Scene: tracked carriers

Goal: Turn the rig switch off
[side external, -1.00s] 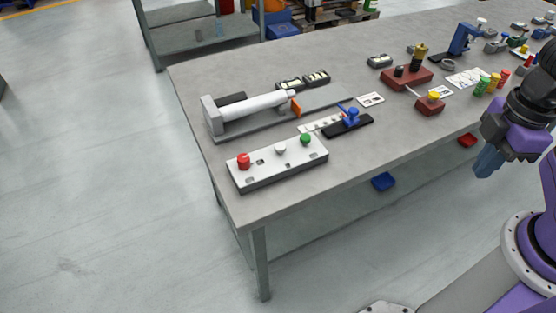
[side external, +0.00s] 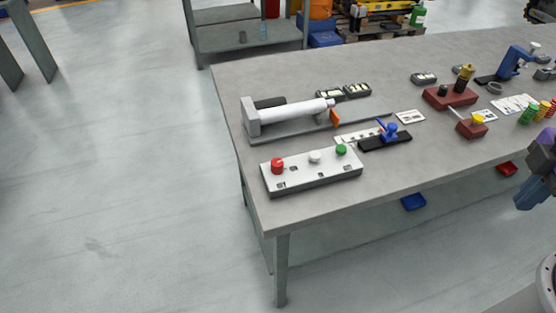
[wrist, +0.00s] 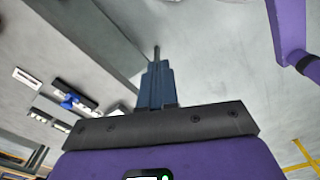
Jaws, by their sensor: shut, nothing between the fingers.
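A white button box (side external: 312,176) sits near the front left corner of the table, with a red knob (side external: 277,166), a white button (side external: 316,156) and a green button (side external: 342,150) on top. My gripper (side external: 530,198) is at the right edge, clear of the table front and apart from these things. Its blue fingers also show in the wrist view (wrist: 155,82); they are shut and empty.
A blue carrier (side external: 390,131) stands on a black track (side external: 385,141) right of the box. Dark red blocks (side external: 450,96) and coloured cylinders stand further right. Blue (side external: 413,202) and red (side external: 506,168) bins lie below the tabletop. The floor in front is clear.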

